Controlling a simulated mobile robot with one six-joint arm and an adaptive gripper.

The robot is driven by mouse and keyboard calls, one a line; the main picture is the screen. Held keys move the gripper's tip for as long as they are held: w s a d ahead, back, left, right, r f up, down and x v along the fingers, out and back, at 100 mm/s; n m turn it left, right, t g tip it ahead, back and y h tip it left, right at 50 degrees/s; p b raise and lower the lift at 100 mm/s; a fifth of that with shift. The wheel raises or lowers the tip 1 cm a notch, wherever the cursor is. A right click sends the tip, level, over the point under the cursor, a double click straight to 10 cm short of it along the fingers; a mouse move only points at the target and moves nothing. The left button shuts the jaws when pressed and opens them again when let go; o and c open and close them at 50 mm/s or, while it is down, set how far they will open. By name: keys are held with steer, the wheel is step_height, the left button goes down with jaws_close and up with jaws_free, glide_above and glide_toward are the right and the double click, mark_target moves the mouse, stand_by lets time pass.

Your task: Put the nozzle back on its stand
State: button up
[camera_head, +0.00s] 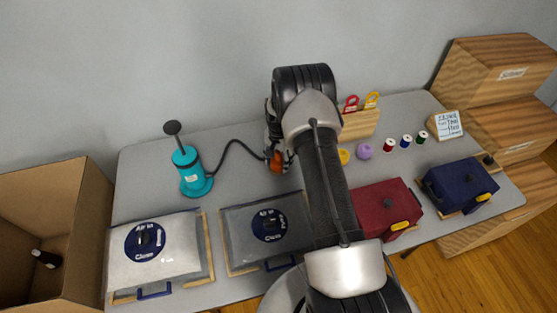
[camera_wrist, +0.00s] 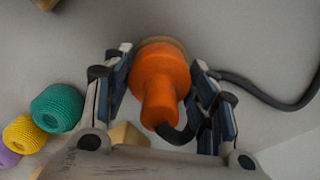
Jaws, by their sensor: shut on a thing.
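The orange nozzle (camera_wrist: 160,75) sits between the two fingers of my gripper (camera_wrist: 163,95) in the wrist view, and the gripper is shut on it. A tan round rim (camera_wrist: 168,42) shows just behind the nozzle's wide end; I cannot tell whether it is the stand or part of the nozzle. In the head view the nozzle (camera_head: 277,162) shows low under my arm, near the back of the table. A black hose (camera_head: 228,147) runs from it to the teal hand pump (camera_head: 189,172), which stands upright at left. My arm hides much around the gripper.
Two clear-topped bags (camera_head: 122,268) (camera_head: 238,252) lie at the front left. A red case (camera_head: 375,212) and a blue case (camera_head: 467,182) lie at right. A wooden holder (camera_head: 360,125), yarn balls (camera_wrist: 57,106) and thread spools (camera_head: 406,141) stand behind. A cardboard box (camera_head: 38,205) is far left.

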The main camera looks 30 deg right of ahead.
steer(key=o, duration=1.1)
steer(key=shift+o, duration=0.2)
step_height(320, 180, up, 12)
